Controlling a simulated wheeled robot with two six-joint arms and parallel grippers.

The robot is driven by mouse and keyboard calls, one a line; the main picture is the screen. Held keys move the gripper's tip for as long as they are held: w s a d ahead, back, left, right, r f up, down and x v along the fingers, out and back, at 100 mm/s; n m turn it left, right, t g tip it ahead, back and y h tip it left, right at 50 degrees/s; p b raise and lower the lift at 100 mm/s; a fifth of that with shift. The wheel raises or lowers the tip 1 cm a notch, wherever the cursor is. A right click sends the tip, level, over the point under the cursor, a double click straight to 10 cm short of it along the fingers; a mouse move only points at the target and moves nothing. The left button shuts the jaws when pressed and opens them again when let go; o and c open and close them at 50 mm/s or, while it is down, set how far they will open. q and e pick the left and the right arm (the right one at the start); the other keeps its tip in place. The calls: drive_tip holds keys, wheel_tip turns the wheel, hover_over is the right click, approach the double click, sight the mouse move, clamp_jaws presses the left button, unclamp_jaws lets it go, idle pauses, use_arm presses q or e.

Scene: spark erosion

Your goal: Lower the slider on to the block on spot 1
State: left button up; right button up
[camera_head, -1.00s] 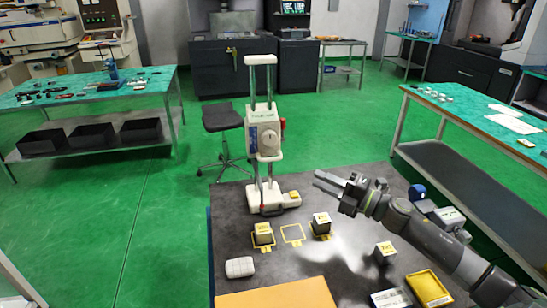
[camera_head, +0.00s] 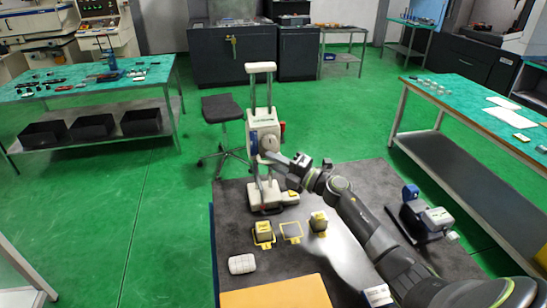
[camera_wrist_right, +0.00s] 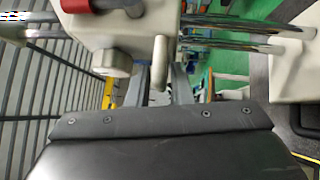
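The slider (camera_head: 264,130) is a white housing on two chrome columns, raised above the white base (camera_head: 265,196). It also shows in the right wrist view (camera_wrist_right: 140,28), with a red part, a round knob (camera_wrist_right: 112,62) and a short peg (camera_wrist_right: 160,68). My right gripper (camera_head: 275,158) is at the slider's lower edge. Its grey fingers look parted around the peg; contact cannot be told. A block (camera_head: 264,230) sits on the left yellow-marked spot and another (camera_head: 319,221) on the right one. Spot numbers are unreadable. My left gripper is out of view.
A white rounded object (camera_head: 241,264) and an orange panel (camera_head: 275,293) lie at the dark table's front. A stool (camera_head: 222,110) stands behind.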

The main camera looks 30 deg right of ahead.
drive_tip(key=shift+w+a, duration=0.15)
drive_tip(key=shift+w, duration=0.05)
clamp_jaws()
wheel_tip(320, 180, down, 8)
drive_tip(key=b, duration=0.6)
drive_tip(key=shift+b, duration=0.35)
drive_tip(key=shift+s, duration=0.1)
drive_tip(key=shift+f, duration=0.1)
